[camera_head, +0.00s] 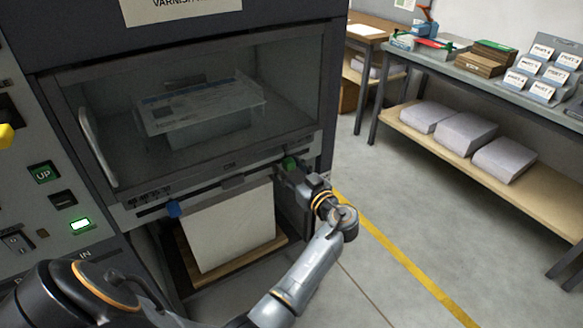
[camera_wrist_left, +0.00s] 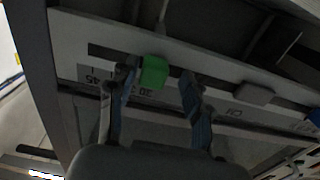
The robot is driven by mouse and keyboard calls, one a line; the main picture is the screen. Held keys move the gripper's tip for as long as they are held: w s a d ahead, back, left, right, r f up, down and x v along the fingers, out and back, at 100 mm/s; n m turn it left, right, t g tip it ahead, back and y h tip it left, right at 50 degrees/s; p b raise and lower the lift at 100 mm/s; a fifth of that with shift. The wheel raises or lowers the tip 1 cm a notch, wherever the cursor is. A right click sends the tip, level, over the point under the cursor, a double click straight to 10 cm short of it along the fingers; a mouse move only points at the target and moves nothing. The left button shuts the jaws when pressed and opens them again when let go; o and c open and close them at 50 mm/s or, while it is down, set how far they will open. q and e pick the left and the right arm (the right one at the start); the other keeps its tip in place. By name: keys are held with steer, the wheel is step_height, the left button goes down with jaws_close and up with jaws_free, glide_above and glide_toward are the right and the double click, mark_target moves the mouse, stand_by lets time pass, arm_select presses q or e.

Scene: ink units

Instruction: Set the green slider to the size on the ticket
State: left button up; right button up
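The green slider (camera_head: 290,163) sits at the right end of the rail under the machine's window. It also shows in the left wrist view as a green block (camera_wrist_left: 154,72) on a slotted scale (camera_wrist_left: 90,75) with upside-down numbers. My left gripper (camera_head: 286,172) is at the slider. In the left wrist view its fingers (camera_wrist_left: 155,88) are spread, one on each side of the green block. The left finger is close to the block; I cannot tell whether it touches. The right finger stands apart from it. I cannot make out a ticket with a readable size.
A blue slider (camera_head: 173,208) is at the left of the same rail. A stack of white paper (camera_head: 230,228) stands below it. Control buttons and a lit green display (camera_head: 81,225) are on the left panel. A bench (camera_head: 450,75) stands at the right; the floor between is clear.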

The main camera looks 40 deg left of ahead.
arm_select(q)
steer(key=shift+d, duration=0.35)
steer(key=v, duration=0.7)
steer(key=shift+a+f, duration=0.1)
steer(key=s+d+f+m+t+h, duration=0.1)
steer(key=d+f+m+h, duration=0.3)
steer(key=f, duration=0.7)
steer(key=a+f+m+h, duration=0.1)
steer(key=f+m+h, duration=0.3)
steer(key=f, duration=0.8)
steer(key=s+d+f+m+g+h, duration=0.1)
steer(key=s+d+f+m+h, duration=0.15)
steer(key=s+f, duration=0.4)
steer(key=s+d+f+m+g+h, duration=0.1)
steer(key=s+f+m, duration=0.2)
steer(key=f, duration=0.7)
steer(key=s+d+f+m+g+h, duration=0.2)
steer(key=s+d+f+g+h, duration=0.1)
steer(key=s+f, duration=1)
steer(key=s+f+g+h, duration=0.1)
steer(key=s+f, duration=0.1)
steer(key=s, duration=0.9)
steer(key=s+a+f+h, duration=0.1)
steer(key=s+f, duration=0.1)
steer(key=s, duration=1)
steer(key=shift+s+f+m+g, duration=0.3)
steer(key=shift+f+m+g, duration=0.05)
steer(key=shift+g, duration=0.05)
